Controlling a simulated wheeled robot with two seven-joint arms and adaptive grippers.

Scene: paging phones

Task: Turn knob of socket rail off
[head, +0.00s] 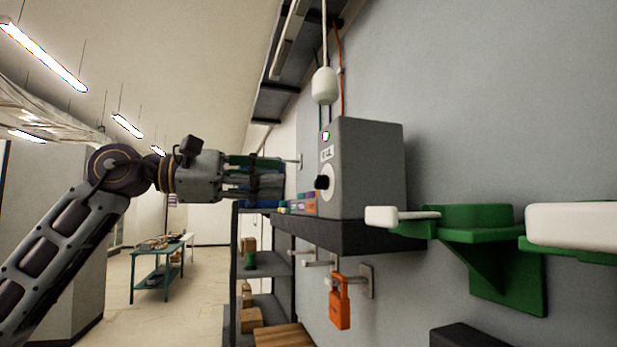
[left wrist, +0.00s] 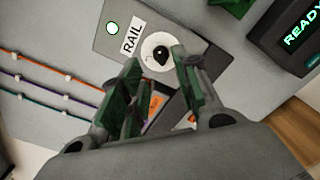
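The socket rail box is a grey box (head: 368,165) on a dark wall shelf. On its front face are a black knob (head: 322,182) on a white disc, a label and a lit green-ringed lamp (head: 326,135). In the left wrist view the box face (left wrist: 108,40) reads "RAIL", and the black knob (left wrist: 160,53) shows just beyond the fingertips, between them. My left gripper (head: 281,178) points at the box from the left, a little short of the knob. In the left wrist view its two green-padded fingers (left wrist: 157,63) are apart with nothing held. My right gripper is out of view.
A white pendant (head: 324,86) hangs on a cord above the box. Green wall brackets (head: 490,238) with white pieces stand to the right. A dark device reading "READY" (left wrist: 290,35) is near the box.

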